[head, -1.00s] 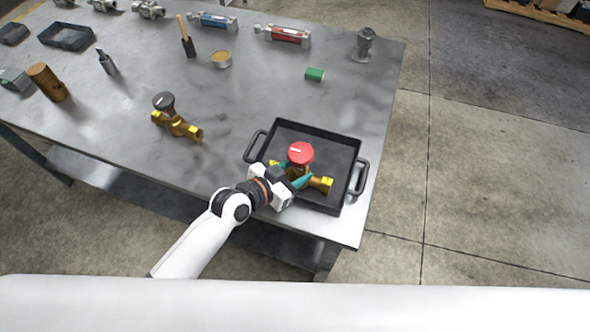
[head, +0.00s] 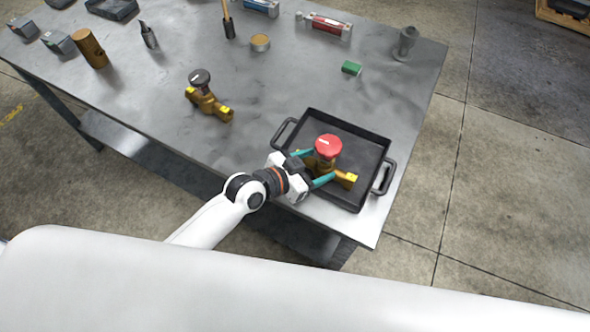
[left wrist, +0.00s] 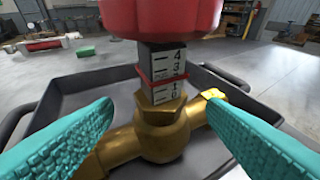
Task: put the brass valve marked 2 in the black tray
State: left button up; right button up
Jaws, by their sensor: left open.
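A brass valve with a red knob (head: 328,147) is in the black tray (head: 361,134), seemingly on its floor. In the left wrist view its brass body (left wrist: 162,132) stands upright below a scale with digits 4, 3, 1 and 0; a red ring crosses the scale between 3 and 1. My left gripper (head: 322,167) is open, with its teal fingers on either side of this valve. A second brass valve with a black knob (head: 208,101) lies on the table left of the tray; I cannot read its marking. My right gripper is not in view.
The grey metal table (head: 270,85) has clear room between the second valve and the tray. A green block (head: 351,68), a round tin (head: 260,43) and a grey fitting (head: 405,43) stand farther back. The tray is near the table's front right corner.

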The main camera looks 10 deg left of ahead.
pick_arm(q)
jog(key=b+v, duration=0.1)
jog(key=v, duration=0.9)
